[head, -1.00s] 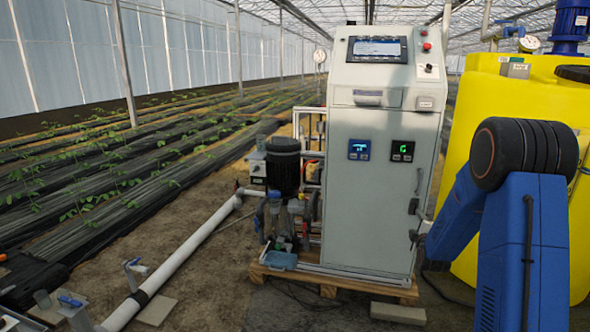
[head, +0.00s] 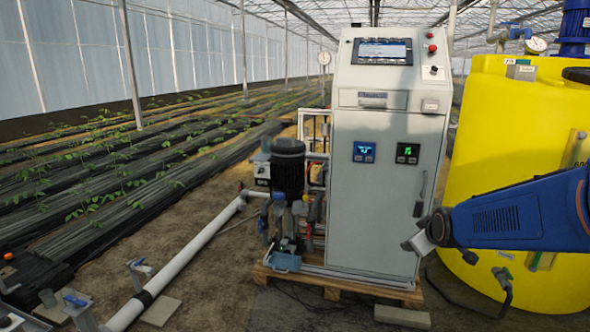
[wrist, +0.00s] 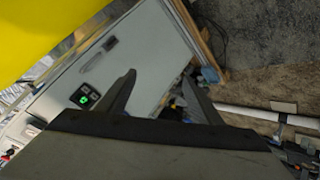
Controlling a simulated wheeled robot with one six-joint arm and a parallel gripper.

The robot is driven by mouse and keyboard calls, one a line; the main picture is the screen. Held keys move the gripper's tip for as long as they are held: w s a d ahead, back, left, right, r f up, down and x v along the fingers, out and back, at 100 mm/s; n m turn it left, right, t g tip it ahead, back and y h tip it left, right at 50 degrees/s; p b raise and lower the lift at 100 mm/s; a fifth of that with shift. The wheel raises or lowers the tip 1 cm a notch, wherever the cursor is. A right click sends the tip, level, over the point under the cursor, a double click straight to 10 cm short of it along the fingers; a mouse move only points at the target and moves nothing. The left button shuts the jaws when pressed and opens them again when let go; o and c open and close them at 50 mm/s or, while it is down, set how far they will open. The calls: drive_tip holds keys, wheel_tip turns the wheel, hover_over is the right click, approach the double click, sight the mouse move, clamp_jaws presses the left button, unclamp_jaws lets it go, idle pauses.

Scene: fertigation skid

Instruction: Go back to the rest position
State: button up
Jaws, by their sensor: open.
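My gripper (wrist: 160,95) shows in the wrist view with its two dark fingers apart and nothing between them. In the head view, my blue arm reaches in from the right edge, and its grey end (head: 418,241) is in front of the lower right part of the grey control cabinet (head: 385,215). The cabinet, with a small green display (wrist: 84,99), also shows tilted in the wrist view.
A yellow tank (head: 500,130) stands right of the cabinet, behind my arm. A dark pump motor (head: 287,170) stands left of the cabinet on a wooden pallet (head: 330,284). A white pipe (head: 185,262) runs along the ground at left.

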drive_tip(key=s+a+m+g, duration=0.2)
drive_tip(key=s+a+m, duration=0.1)
drive_tip(key=s, duration=1.3)
drive_tip(key=s+a+m+g+y, duration=0.1)
drive_tip(key=s+a+m+g, duration=0.2)
drive_tip(key=s, duration=1.3)
drive_tip(key=shift+s+a+f, duration=0.3)
drive_tip(key=shift+s, duration=0.05)
